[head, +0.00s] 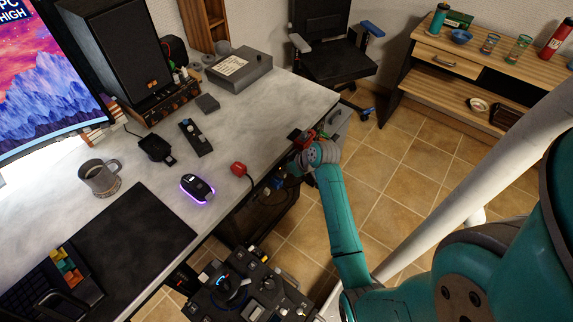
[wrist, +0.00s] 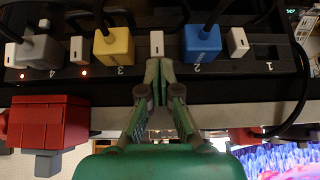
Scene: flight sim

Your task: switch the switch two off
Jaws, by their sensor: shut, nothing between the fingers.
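The power strip (wrist: 225,92) spans the top of the wrist view, with printed numbers 4, 3, 2 and 1 from left to right. A white switch (wrist: 157,42) sits between the yellow plug (wrist: 113,48) and the blue plug (wrist: 203,43), just left of number 2. My gripper (wrist: 158,63) is shut and empty, its fingertips at the lower end of this switch. I cannot tell whether they touch it. The fingers hide the strip below the switch, so no light shows there. In the head view my gripper (head: 303,138) is at the desk's right edge.
Other white switches stand beside number 3 (wrist: 77,49) and number 1 (wrist: 238,41). Red lights glow near numbers 4 and 3. A red block (wrist: 48,121) is below the strip at left. A black cable loops at right. The desk (head: 290,100) borders my arm.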

